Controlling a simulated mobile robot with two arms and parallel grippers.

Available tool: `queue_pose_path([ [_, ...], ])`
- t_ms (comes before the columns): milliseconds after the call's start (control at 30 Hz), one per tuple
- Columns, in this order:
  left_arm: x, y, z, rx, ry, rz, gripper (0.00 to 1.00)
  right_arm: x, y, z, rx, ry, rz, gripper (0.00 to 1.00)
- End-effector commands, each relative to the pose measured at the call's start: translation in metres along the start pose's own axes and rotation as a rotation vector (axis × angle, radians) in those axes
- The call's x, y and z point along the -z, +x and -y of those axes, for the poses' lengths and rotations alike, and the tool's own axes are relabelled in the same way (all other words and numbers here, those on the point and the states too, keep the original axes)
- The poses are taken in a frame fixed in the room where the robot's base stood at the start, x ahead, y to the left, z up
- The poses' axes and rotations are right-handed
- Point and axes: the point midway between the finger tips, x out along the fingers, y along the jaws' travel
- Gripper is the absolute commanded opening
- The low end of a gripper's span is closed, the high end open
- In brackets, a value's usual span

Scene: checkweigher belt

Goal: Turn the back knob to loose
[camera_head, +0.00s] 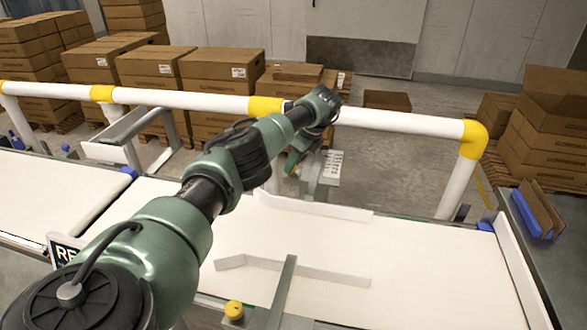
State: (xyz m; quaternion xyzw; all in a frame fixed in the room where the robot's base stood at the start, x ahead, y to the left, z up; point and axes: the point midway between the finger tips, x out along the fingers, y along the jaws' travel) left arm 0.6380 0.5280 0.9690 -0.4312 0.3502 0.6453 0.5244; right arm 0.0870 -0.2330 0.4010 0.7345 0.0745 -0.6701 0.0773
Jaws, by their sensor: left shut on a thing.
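My left arm reaches across the belt from the lower left. Its gripper (292,168) points down at the back edge of the belt, beside the grey back bracket (326,168). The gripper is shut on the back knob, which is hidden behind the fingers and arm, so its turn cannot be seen. A matching yellow front knob (234,310) stands at the near edge, beside the grey front bar (281,290). My right gripper is out of view.
A back guide strip (318,206) and an angled front guide strip (300,269) stand on the white belt (425,265). A white and yellow rail (400,122) runs behind. Stacked cartons (222,85) stand beyond it. A blue bin (530,214) is at right.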

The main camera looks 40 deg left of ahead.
Motion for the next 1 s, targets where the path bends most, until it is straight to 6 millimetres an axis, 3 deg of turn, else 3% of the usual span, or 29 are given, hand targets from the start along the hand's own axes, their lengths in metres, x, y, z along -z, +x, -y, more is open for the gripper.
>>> queue_pose_path([
  [633, -0.0008, -0.0008, 0.0011, -0.018, -0.049, 0.001, 0.0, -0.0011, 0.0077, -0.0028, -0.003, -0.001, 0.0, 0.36],
  [667, -0.0008, -0.0008, 0.0011, -0.018, -0.049, 0.001, 0.33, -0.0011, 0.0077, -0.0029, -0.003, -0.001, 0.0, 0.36],
  [733, -0.0008, -0.0007, 0.001, -0.018, -0.049, 0.001, 0.52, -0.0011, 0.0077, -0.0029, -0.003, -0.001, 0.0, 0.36],
  [1000, -0.0003, -0.0003, 0.0007, -0.019, -0.047, 0.0, 0.52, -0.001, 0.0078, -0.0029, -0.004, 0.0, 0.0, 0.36],
])
